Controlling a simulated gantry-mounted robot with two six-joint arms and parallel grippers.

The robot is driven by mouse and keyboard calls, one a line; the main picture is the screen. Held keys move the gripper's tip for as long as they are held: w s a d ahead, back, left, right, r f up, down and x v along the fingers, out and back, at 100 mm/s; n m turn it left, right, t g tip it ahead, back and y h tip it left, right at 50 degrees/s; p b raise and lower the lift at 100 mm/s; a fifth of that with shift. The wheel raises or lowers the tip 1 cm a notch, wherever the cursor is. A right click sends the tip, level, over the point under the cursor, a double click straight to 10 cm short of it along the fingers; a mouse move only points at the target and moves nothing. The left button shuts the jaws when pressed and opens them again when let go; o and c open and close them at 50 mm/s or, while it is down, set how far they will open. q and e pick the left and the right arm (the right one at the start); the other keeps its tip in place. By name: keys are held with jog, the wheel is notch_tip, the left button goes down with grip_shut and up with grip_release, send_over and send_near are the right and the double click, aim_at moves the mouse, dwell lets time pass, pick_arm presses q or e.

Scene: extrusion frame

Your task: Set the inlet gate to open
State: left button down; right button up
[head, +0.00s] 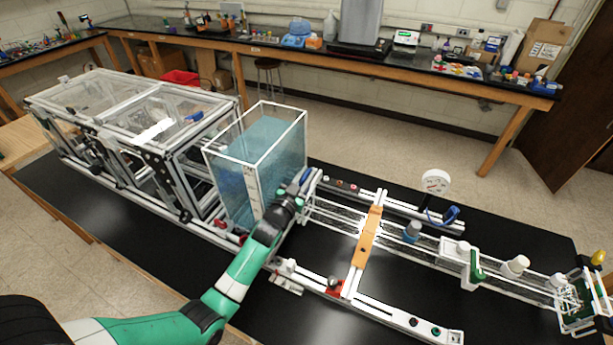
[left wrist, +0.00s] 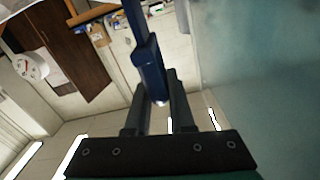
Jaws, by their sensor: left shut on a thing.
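A clear tank (head: 240,178) with blue water stands left of the open channel. A blue handle (head: 306,175), which looks like the inlet gate's lever, is at the tank's right side where the channel starts. My left gripper (head: 299,188) reaches it from the front. In the left wrist view the blue handle (left wrist: 149,66) runs down from the top edge and its end sits between the two dark fingers of the left gripper (left wrist: 157,90), which are shut on it. The gate plate itself cannot be made out. My right gripper is not in view.
The clear channel runs right, with an orange crosspiece (head: 368,236), a white gauge (head: 435,182) and another blue lever (head: 450,215). A framed enclosure (head: 130,130) stands left of the tank.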

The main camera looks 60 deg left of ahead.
pick_arm(q)
notch_tip(320, 180, up, 2)
jog(key=shift+f, duration=0.15)
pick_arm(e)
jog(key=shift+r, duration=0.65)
pick_arm(q)
jog(key=c, duration=0.8)
grip_release()
jog(key=shift+f, duration=0.1)
jog(key=shift+s, duration=0.1)
jog(key=shift+s+d, duration=0.2)
jog(key=shift+s, duration=0.05)
jog(key=v, duration=1.1)
jog(key=shift+p, duration=0.35)
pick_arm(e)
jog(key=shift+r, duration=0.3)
